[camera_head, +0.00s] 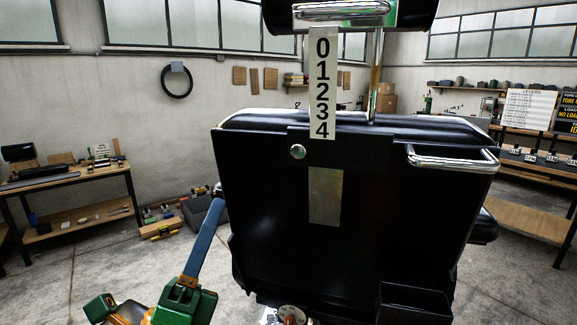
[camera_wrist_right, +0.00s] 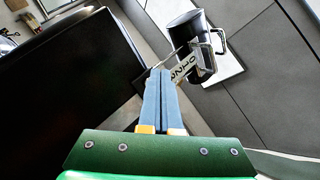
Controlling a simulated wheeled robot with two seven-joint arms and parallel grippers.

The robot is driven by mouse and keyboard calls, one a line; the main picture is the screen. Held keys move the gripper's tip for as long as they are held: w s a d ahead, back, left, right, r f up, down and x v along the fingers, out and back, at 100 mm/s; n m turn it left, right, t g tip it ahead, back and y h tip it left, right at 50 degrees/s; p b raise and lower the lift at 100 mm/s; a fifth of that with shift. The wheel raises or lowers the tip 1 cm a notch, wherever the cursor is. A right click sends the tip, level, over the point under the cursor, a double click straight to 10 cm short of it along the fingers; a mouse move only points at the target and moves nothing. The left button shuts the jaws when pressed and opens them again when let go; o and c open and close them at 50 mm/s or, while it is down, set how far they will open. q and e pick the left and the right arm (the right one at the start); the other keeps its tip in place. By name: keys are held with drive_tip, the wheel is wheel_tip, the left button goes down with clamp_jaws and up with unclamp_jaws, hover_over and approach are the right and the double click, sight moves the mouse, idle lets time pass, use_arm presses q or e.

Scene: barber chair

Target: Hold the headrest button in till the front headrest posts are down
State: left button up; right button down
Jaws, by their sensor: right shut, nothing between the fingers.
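The black headrest (camera_head: 350,17) stands raised above the chair back (camera_head: 270,215) on a chrome post (camera_head: 376,75). A white strip numbered 0 to 4 (camera_head: 322,85) hangs below it, its 4 just above the round chrome headrest button (camera_head: 297,151). My right gripper (camera_head: 218,204), with blue fingers, is shut and empty beside the chair back's left edge, apart from the button. In the right wrist view its fingers (camera_wrist_right: 160,75) lie together, with the headrest (camera_wrist_right: 184,30) and strip (camera_wrist_right: 190,68) beyond them. The button cannot be made out there. My left gripper is not in view.
A chrome bar (camera_head: 450,160) sticks out at the chair back's upper right. A bare metal plate (camera_head: 325,196) lies below the button. A workbench (camera_head: 75,180) stands at left, another (camera_head: 535,180) at right.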

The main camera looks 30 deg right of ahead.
use_arm(q)
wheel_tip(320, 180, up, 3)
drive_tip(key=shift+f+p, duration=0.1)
drive_tip(key=shift+p, duration=0.85)
use_arm(e)
drive_tip(key=s+d+r+m+g+y, duration=0.2)
drive_tip(key=s+r+m+y, duration=0.2)
drive_tip(key=s+m+y, duration=0.3)
drive_tip(key=m+y, duration=0.1)
drive_tip(key=m, duration=0.1)
drive_tip(key=shift+s+d+r+m, duration=0.2)
drive_tip(key=shift+r+m, duration=0.1)
drive_tip(key=b, duration=0.6)
approach(298, 151)
drive_tip(key=x, duration=0.6)
drive_tip(key=shift+r, duration=0.1)
drive_tip(key=shift+w+d, duration=0.35)
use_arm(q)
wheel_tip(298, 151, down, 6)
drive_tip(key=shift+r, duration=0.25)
